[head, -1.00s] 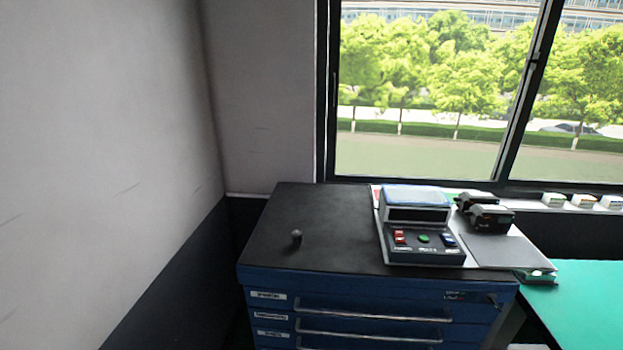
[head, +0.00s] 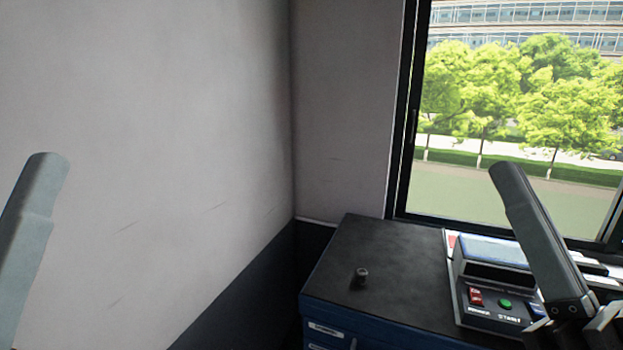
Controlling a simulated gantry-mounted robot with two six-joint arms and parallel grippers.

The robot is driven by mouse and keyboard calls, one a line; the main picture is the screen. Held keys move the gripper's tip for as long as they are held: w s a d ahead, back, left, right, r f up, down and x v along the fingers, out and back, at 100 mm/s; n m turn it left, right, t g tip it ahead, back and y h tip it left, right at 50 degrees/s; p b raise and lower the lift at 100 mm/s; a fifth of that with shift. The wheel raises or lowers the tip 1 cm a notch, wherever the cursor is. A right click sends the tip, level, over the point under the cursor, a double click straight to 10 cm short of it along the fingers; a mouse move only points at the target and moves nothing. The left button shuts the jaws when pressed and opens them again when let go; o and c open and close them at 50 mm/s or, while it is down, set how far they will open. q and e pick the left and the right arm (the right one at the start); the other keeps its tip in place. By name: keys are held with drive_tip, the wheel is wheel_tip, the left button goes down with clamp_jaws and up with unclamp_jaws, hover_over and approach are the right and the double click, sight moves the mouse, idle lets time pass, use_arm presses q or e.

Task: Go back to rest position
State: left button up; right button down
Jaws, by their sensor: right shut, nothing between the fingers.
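My right gripper (head: 582,333) shows at the lower right corner of the head view, partly cut off by the bottom edge. It is shut with nothing in it. My grey right arm link rises above it, in front of the control box and the window. A grey link of my left arm stands at the left edge of the view, in front of the wall. My left gripper is out of view. A small dark metal knob-like part (head: 362,275) stands on the black cabinet top (head: 400,250), well to the left of my right gripper.
The blue drawer cabinet (head: 330,318) stands in the corner by the wall. A control box (head: 490,303) with red, green and blue buttons sits on its right side, partly hidden by my right arm. A window (head: 480,190) is behind. The left cabinet top is mostly clear.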

drive_tip(key=s+d+r+n+t+h, duration=0.1)
drive_tip(key=s+d+r+n+h, duration=0.15)
drive_tip(key=s, duration=0.25)
use_arm(q)
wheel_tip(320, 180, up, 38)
drive_tip(key=p, duration=3.8)
use_arm(e)
wheel_tip(320, 180, up, 38)
use_arm(q)
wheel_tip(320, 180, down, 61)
drive_tip(key=b, duration=6)
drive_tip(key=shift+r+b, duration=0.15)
drive_tip(key=shift+b, duration=0.25)
use_arm(e)
wheel_tip(320, 180, down, 61)
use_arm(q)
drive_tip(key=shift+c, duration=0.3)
use_arm(e)
drive_tip(key=shift+w+a, duration=0.1)
drive_tip(key=shift+a, duration=0.05)
